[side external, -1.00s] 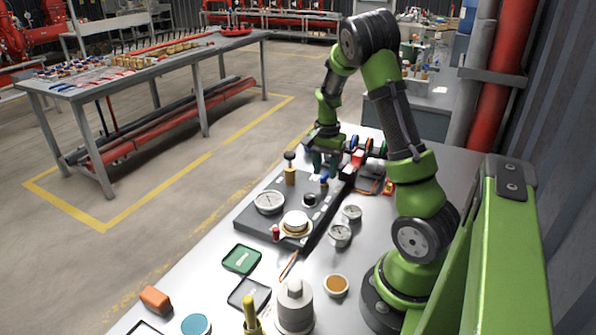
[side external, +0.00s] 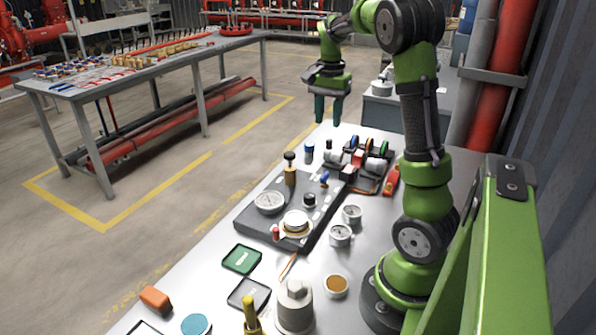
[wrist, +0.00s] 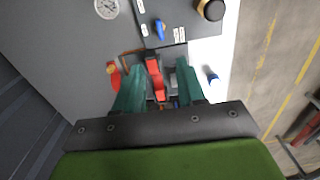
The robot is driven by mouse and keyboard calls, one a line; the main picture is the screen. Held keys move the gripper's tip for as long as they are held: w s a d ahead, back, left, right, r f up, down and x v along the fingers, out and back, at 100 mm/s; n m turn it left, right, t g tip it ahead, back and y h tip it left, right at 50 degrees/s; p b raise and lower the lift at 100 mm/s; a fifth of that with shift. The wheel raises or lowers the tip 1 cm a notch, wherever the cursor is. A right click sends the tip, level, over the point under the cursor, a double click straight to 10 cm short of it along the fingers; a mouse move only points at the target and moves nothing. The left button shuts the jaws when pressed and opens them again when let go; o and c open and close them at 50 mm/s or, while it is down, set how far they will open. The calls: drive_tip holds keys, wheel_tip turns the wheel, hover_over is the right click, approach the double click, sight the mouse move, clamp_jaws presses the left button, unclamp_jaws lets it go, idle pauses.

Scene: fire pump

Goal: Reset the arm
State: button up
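My green arm is raised and bent over the far end of the workbench (side external: 210,275). My gripper (side external: 328,118) hangs in the air with its teal fingers pointing down, above the far edge of the bench. The wrist view also shows my gripper (wrist: 160,92), its two fingers spread apart with a gap between them. Nothing is held in the gap; the red part seen there lies on the bench below.
Below my gripper is a rack with coloured parts (side external: 360,158). A small blue cylinder (side external: 309,150) stands left of it. The dark panel (side external: 262,229) bears a gauge (side external: 269,202) and knobs. Loose gauges (side external: 340,235) stand beside it. The air around my gripper is clear.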

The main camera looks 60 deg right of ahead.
drive_tip(key=s+a+r+n+t+y, duration=0.1)
drive_tip(key=a+n, duration=0.6)
drive_tip(key=a, duration=0.8)
drive_tip(key=s+a+r+n+t+y, duration=0.1)
drive_tip(key=s+a+n+t, duration=0.3)
drive_tip(key=a, duration=1.1)
drive_tip(key=n+t, duration=0.2)
drive_tip(key=n, duration=0.1)
drive_tip(key=shift+a, duration=0.4)
